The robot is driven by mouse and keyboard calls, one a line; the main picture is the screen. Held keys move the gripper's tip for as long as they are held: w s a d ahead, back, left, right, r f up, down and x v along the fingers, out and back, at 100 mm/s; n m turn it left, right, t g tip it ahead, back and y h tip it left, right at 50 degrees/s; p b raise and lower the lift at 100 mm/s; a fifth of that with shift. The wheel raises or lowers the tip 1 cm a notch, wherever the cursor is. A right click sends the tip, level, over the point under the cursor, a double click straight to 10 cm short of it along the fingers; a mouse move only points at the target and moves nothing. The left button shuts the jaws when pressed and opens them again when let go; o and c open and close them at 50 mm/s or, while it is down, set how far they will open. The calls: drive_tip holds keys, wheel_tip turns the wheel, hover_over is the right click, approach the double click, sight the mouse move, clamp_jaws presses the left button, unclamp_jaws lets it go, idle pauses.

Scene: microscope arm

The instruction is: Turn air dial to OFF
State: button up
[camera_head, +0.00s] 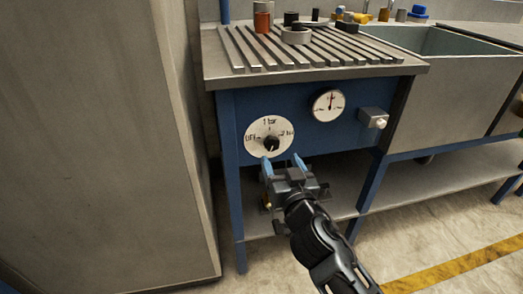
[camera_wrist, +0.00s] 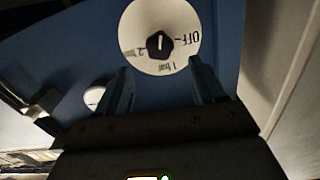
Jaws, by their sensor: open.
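The air dial (camera_head: 255,131) is a round white plate on the blue front panel, marked OFF at left, 1 bar at top and 2 bar at right. Its black knob (camera_head: 271,143) is at the centre. In the wrist view the dial (camera_wrist: 178,18) appears upside down. The knob (camera_wrist: 160,46) has a light line running roughly up and down, but I cannot tell for sure which mark it indicates. My gripper (camera_head: 281,161) is open, with its blue fingertips just below the dial. In the wrist view its fingers (camera_wrist: 164,77) stand apart and empty, with the knob beyond them.
A white gauge (camera_head: 328,105) and a light-coloured switch box (camera_head: 372,118) sit right of the dial. A slatted worktop (camera_head: 315,62) with small items is above, beside a sink (camera_head: 450,85). A tall grey cabinet (camera_head: 100,150) stands close at left.

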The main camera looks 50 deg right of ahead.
sight(273, 145)
drive_tip(key=p+x, duration=0.1)
drive_tip(key=x, duration=0.6)
drive_tip(key=c, duration=1.1)
